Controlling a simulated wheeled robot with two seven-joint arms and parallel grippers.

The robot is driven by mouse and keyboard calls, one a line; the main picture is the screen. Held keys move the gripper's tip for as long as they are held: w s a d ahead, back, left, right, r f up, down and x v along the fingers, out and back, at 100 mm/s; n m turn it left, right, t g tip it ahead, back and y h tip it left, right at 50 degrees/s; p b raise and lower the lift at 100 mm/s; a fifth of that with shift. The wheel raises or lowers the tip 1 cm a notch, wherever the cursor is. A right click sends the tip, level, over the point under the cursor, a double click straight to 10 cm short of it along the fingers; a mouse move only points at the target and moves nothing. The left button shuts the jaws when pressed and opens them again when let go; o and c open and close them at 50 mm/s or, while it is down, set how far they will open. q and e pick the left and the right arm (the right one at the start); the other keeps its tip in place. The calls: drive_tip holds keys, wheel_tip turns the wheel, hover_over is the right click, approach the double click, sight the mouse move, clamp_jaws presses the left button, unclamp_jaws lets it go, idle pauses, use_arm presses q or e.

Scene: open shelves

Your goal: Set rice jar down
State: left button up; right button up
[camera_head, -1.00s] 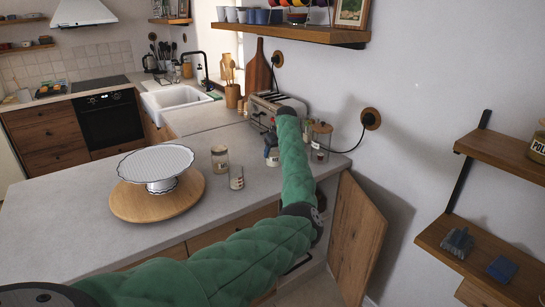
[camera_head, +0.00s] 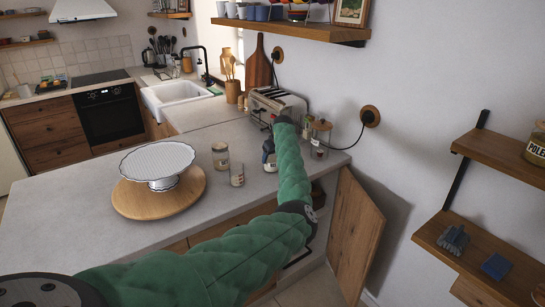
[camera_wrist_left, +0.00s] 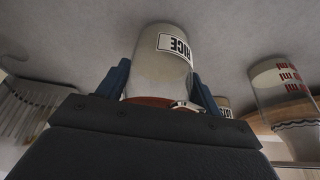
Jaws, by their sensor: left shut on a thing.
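The rice jar (camera_wrist_left: 160,75) is a clear jar with pale contents and a white label reading RICE, which appears upside down in the left wrist view. My left gripper (camera_wrist_left: 160,92) has its two blue fingers on either side of the jar, shut on it near its reddish-brown lid. The jar's base is at or close to the grey counter (camera_head: 85,210); I cannot tell whether it touches. In the head view my green left arm hides most of this gripper (camera_head: 269,158). My right gripper is not in view.
A lidded jar (camera_head: 220,157) and a drinking glass (camera_head: 237,174) stand left of the gripper. Another jar (camera_head: 320,140) stands right of it, and a toaster (camera_head: 277,103) behind. A cake stand (camera_head: 158,163) sits on a wooden board (camera_head: 140,205). A cabinet door (camera_head: 354,235) hangs open.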

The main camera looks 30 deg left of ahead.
use_arm(q)
drive_tip(key=o, duration=1)
drive_tip(key=shift+f, duration=0.1)
drive_tip(key=o, duration=0.4)
drive_tip(key=shift+c, duration=0.2)
